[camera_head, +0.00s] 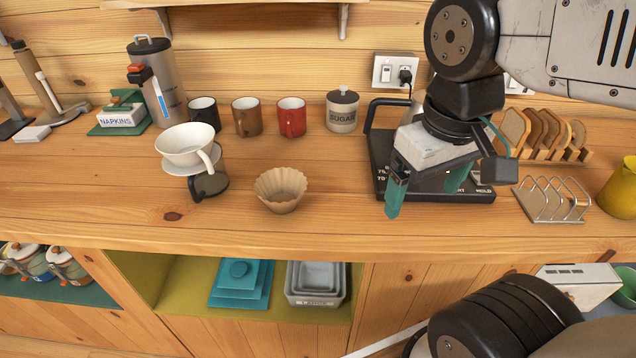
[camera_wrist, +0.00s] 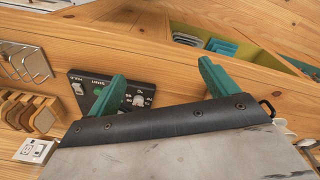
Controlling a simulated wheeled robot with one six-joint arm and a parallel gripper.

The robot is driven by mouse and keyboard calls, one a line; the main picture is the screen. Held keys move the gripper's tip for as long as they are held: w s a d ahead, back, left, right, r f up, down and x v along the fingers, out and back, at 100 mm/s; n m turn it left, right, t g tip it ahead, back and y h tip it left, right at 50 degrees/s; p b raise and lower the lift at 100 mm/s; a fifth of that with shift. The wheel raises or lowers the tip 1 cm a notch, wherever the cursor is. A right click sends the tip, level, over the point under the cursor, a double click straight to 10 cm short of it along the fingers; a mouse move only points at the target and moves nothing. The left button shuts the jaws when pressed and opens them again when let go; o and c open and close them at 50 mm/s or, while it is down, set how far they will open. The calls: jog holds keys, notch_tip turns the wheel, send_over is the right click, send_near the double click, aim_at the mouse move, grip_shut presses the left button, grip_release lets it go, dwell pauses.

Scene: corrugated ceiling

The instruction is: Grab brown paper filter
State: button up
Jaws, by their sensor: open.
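The brown paper filter (camera_head: 281,189) is a fluted, open cup standing upright on the wooden counter, near its front edge, in the head view. My gripper (camera_head: 428,196) is to the right of the filter, above the front of a black scale. Its two teal fingers are apart with nothing between them. In the wrist view the fingers of my gripper (camera_wrist: 165,85) point toward the counter edge, with the black scale (camera_wrist: 88,90) behind the left finger. I cannot make out the filter in the wrist view.
A white dripper (camera_head: 184,146) on a dark glass server stands left of the filter. Several mugs (camera_head: 247,117) and a sugar jar (camera_head: 342,110) stand behind. A wire rack (camera_head: 553,200) and toast holder (camera_head: 560,155) are at right. Counter between filter and scale is clear.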

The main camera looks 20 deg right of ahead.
jog(key=shift+o, duration=0.9)
jog(key=w+a+f+n+g+h, duration=0.1)
jog(key=w+f+n+h, duration=0.2)
jog(key=w+n+h, duration=0.2)
jog(key=w+n, duration=0.2)
jog(key=n, duration=0.2)
jog(key=shift+a, duration=0.35)
jog(key=n+t+h, duration=0.4)
jog(key=n+t, duration=0.5)
jog(key=n, duration=0.8)
send_near(275, 187)
jog(key=s+r, duration=0.1)
jog(key=s, duration=0.1)
jog(key=s+r, duration=0.1)
jog(key=r, duration=0.1)
jog(key=shift+s+d, duration=0.4)
jog(key=shift+w+d+f+t, duration=0.1)
jog(key=shift+w+t, duration=0.1)
jog(key=shift+t, duration=0.1)
jog(key=x, duration=0.7)
jog(key=shift+d, duration=0.1)
jog(key=c, duration=0.7)
